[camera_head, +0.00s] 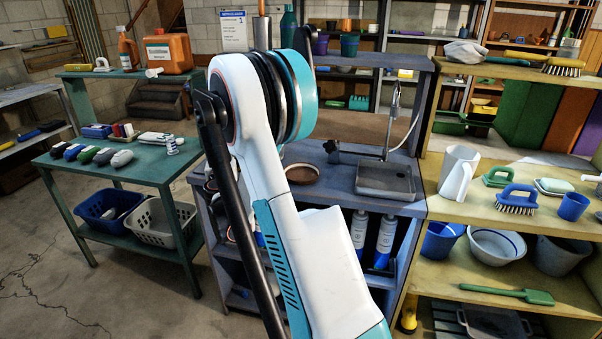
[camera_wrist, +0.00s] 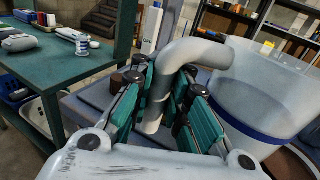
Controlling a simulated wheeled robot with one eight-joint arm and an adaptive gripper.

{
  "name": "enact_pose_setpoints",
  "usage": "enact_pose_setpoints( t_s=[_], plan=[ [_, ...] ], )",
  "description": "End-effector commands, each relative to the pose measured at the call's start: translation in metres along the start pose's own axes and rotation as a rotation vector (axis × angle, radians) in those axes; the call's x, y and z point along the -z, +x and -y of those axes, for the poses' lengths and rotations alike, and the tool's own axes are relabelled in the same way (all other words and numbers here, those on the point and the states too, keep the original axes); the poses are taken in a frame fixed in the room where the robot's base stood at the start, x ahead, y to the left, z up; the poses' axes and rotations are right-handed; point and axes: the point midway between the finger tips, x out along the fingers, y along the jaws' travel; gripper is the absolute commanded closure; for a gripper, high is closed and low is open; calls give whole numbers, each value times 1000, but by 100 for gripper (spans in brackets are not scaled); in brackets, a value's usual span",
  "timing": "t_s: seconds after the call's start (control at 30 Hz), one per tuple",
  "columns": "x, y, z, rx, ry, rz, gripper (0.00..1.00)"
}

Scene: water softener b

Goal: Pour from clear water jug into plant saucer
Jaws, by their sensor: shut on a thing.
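The clear water jug (camera_wrist: 262,88) fills the right of the wrist view, a pale see-through body with a blue band low down. My gripper (camera_wrist: 165,98) is shut on its thick grey handle (camera_wrist: 203,52), with teal finger pads on both sides. In the head view my arm hides both gripper and jug. I cannot tell the jug's exact tilt or water level. The plant saucer (camera_head: 302,174) is a round brown dish on the grey-blue bench, just right of my arm. A brown edge below the jug in the wrist view (camera_wrist: 286,164) may be this saucer.
A grey tray (camera_head: 386,182) under a metal tap stands right of the saucer. A white pitcher (camera_head: 458,172) and brushes stand on the yellow shelf at right. A green table (camera_head: 120,165) is at left, with baskets below.

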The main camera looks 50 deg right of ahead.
Motion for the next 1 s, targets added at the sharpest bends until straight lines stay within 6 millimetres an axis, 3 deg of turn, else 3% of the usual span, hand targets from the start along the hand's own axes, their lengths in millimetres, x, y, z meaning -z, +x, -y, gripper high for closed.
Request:
enact_pose_setpoints(
  t_s=[0.17,0.6,1.0],
  plan=[
    [-7,0,0,0,-1,0,100],
    [-49,0,0,0,-1,0,100],
    [-50,-2,-3,-7,-1,0,100]
  ],
)
